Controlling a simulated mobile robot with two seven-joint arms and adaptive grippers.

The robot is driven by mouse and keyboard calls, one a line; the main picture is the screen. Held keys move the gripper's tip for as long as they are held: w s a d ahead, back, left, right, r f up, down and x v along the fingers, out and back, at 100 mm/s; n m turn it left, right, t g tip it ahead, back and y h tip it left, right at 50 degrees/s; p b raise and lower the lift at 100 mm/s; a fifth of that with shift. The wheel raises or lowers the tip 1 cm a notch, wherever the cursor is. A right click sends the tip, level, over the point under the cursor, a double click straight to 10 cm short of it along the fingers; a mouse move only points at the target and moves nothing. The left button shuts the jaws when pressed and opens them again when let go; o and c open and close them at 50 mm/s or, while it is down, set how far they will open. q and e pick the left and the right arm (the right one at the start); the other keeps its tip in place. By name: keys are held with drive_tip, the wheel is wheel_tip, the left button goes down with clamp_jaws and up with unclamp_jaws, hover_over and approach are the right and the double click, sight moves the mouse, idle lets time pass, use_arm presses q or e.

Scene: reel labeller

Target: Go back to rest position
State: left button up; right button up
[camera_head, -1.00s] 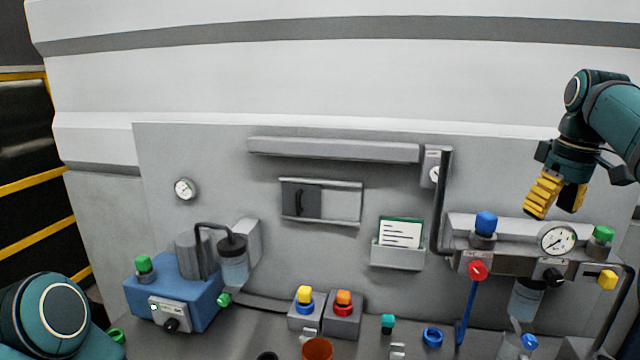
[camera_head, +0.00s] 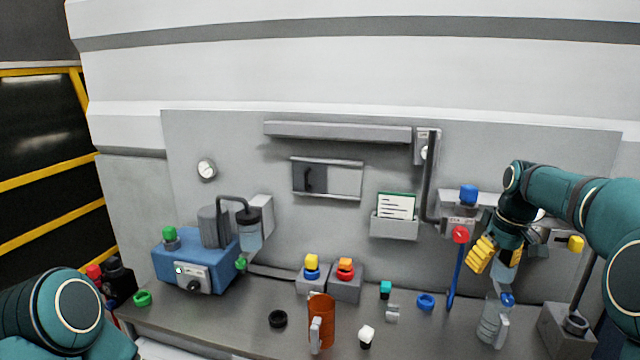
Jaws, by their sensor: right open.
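My right gripper (camera_head: 495,256), with yellow fingers, hangs open at the right, in front of the panel's gauge and valve unit. It hides the gauge and part of the unit. I see nothing between its fingers. It appears above a clear bottle (camera_head: 492,318) with a blue top on the bench. My left arm shows at the lower left as a teal joint; its gripper is out of the picture.
The grey bench (camera_head: 240,325) carries a blue pump unit (camera_head: 190,262), an orange mug (camera_head: 321,322), a black ring (camera_head: 278,319), a blue ring (camera_head: 426,302) and two button boxes (camera_head: 345,287). A blue lever with a red knob (camera_head: 460,235) stands left of my right gripper. Yellow-barred fencing is at the far left.

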drive_tip(key=s+a+f+m+y+b, duration=0.1)
drive_tip(key=s+a+f, duration=0.1)
drive_tip(key=a+f, duration=0.6)
drive_tip(key=s+a+f+b, duration=0.1)
drive_tip(key=s+a+f, duration=0.15)
drive_tip(key=f, duration=0.95)
drive_tip(key=s+a+f+m+y+b, duration=0.1)
drive_tip(key=a+f, duration=0.5)
drive_tip(key=f, duration=0.5)
drive_tip(key=s+a+f, duration=0.3)
drive_tip(key=s+a, duration=0.1)
drive_tip(key=s, duration=0.2)
drive_tip(key=s+a+f+m+b, duration=0.1)
drive_tip(key=s+a+f, duration=0.3)
drive_tip(key=s, duration=0.2)
drive_tip(key=s+a+f+m+y, duration=0.1)
drive_tip(key=s+a+f, duration=0.3)
drive_tip(key=s, duration=0.3)
drive_tip(key=shift+a+f+t+b, duration=0.2)
drive_tip(key=shift+t+b, duration=0.1)
drive_tip(key=shift+b, duration=0.05)
